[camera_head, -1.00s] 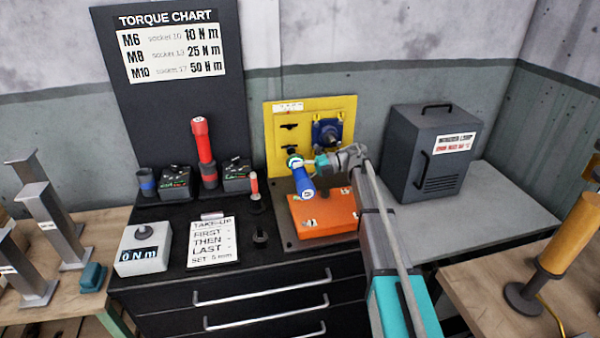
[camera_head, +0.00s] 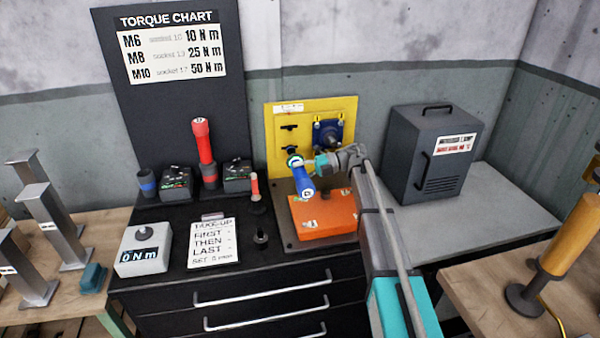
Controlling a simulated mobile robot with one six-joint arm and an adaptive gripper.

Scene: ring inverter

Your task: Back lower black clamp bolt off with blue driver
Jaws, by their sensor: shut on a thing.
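The blue driver (camera_head: 303,180) is held by my gripper (camera_head: 304,163) in front of the yellow panel (camera_head: 347,105). Its blue handle points toward me and slightly down. My gripper is shut on it. Two black clamp bolts sit on the left half of the panel: the upper one (camera_head: 289,127) is clear, and the lower one (camera_head: 289,148) shows just above the driver's far end. The driver tip is hidden, so I cannot tell whether it is seated on the lower bolt. A blue flanged bearing unit (camera_head: 328,131) is on the panel to the right.
An orange block (camera_head: 322,214) lies below the driver on a dark plate. A red driver (camera_head: 203,140) stands upright to the left. A take-up card (camera_head: 212,242) and a torque gauge reading 0 N m (camera_head: 143,248) lie on the black cabinet. A grey heater box (camera_head: 432,155) stands to the right.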

